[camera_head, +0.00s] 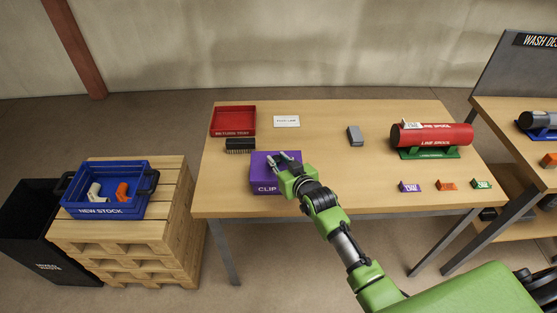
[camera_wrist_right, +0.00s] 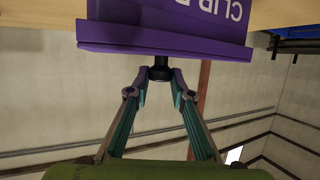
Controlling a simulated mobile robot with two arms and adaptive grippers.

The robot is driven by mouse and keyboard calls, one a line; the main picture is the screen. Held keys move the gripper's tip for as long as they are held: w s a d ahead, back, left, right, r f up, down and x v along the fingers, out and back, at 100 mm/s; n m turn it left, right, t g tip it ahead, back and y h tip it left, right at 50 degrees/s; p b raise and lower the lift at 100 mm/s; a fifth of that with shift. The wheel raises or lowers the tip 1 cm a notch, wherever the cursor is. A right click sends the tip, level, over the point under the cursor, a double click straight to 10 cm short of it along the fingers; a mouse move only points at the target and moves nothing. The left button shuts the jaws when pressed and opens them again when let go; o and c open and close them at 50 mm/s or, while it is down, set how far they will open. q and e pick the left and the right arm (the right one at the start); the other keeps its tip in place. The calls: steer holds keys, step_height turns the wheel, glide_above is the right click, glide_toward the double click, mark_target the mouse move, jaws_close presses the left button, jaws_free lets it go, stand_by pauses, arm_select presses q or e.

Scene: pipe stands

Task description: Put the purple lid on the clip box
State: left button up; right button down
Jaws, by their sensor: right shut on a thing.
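The purple clip box (camera_head: 264,188) stands at the front left of the wooden table, its label partly hidden by my right gripper (camera_head: 289,159). In the right wrist view the box (camera_wrist_right: 140,15) appears upside down, with the purple lid (camera_wrist_right: 120,46) lying flat along its top. The lid's edge juts out slightly past the box wall; whether it is fully seated I cannot tell. My right gripper (camera_wrist_right: 160,76) is shut on the lid's black knob (camera_wrist_right: 160,73). My left gripper is not in view.
A red return tray (camera_head: 233,121), a black finned block (camera_head: 240,146) and a white card (camera_head: 286,121) lie behind the box. The middle of the table is mostly clear.

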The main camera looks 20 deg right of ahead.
stand_by(0.3)
steer(key=c, duration=1.7)
jaws_free()
steer(key=shift+f, duration=0.1)
steer(key=shift+s, duration=0.1)
steer(key=v, duration=1.2)
steer(key=shift+d, duration=0.1)
